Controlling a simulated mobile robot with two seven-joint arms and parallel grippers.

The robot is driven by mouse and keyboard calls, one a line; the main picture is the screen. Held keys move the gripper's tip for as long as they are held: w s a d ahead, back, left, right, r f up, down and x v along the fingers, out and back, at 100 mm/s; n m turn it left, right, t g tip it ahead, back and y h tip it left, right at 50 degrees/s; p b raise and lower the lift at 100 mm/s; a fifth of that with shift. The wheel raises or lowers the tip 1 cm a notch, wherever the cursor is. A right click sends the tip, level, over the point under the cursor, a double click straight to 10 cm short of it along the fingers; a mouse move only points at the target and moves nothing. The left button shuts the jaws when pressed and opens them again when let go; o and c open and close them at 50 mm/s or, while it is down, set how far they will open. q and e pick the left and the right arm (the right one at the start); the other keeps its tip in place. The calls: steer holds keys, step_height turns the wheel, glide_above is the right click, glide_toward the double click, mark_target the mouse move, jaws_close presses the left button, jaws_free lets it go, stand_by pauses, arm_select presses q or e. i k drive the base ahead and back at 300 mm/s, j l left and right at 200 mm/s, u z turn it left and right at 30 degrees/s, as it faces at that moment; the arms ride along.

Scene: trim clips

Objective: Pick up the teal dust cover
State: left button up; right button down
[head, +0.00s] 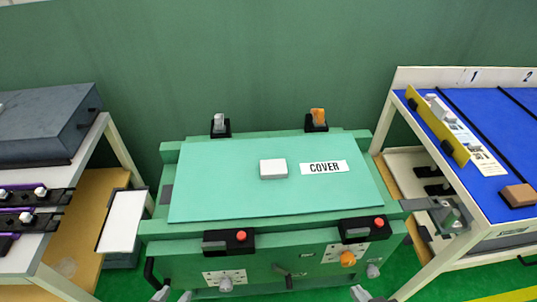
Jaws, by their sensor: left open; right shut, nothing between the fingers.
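The teal dust cover (225,175) is a flat sheet lying on top of the green machine. A white block (273,169) sits near its middle, with a white "COVER" label (323,167) to the right of it. My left gripper (173,295) shows only its fingertips at the bottom edge, spread apart and empty. My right gripper (360,294) is at the bottom edge further right, shut and empty. Both grippers are in front of the machine, apart from the cover.
Black holders with red buttons (241,236) line the machine's front edge. Two clips (317,118) stand behind the cover. A table with a dark grey case (45,120) is at left. A blue-topped table (480,130) is at right. A green wall stands behind.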

mark_target(267, 177)
steer(key=i+l+z, duration=0.1)
steer(key=i+z, duration=0.45)
steer(key=z, duration=0.15)
